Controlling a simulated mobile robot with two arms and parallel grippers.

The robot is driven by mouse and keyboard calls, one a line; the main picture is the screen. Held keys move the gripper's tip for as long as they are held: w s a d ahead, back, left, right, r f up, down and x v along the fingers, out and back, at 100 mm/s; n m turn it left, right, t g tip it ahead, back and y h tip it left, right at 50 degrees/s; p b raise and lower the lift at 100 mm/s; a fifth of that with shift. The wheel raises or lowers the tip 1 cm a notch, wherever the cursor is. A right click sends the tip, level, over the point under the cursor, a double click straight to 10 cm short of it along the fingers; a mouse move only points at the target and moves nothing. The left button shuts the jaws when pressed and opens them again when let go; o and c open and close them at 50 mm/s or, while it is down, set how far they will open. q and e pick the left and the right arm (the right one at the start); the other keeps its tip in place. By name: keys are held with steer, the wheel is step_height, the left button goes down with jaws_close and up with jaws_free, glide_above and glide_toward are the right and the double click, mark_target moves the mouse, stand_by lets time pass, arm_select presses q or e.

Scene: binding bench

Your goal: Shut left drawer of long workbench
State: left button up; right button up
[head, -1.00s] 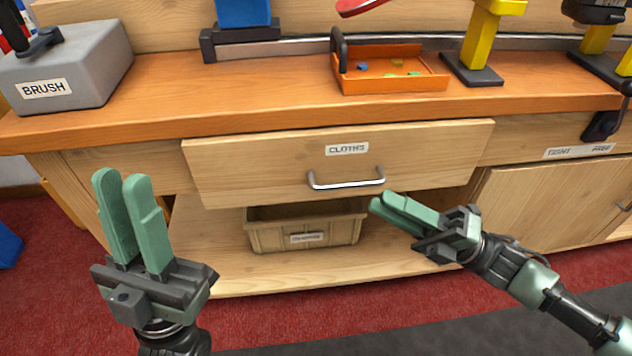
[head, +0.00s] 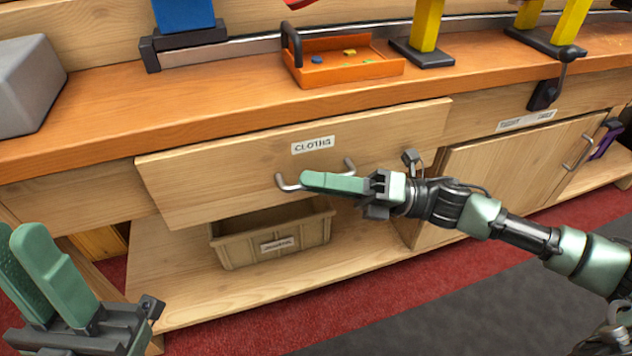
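The left drawer (head: 215,180) of the long workbench is a pale wood front labelled CLOTHS. Its front stands out from the bench below the worktop, so it is partly open. Its metal bar handle (head: 288,184) shows at both ends; the middle is hidden behind my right gripper (head: 318,182). The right fingers lie along the bar, pointing left, seen edge-on with one covering the other. I cannot tell whether they touch the bar or how far apart they are.
A beige bin (head: 235,245) stands on the shelf under the drawer. An orange tray (head: 345,72) and a grey block (head: 28,85) are on the worktop (head: 200,100). A cupboard door (head: 510,170) is right of the drawer. Red and grey floor is clear in front.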

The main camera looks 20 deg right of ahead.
steer(key=shift+a, duration=0.1)
jaws_close()
stand_by(1.4)
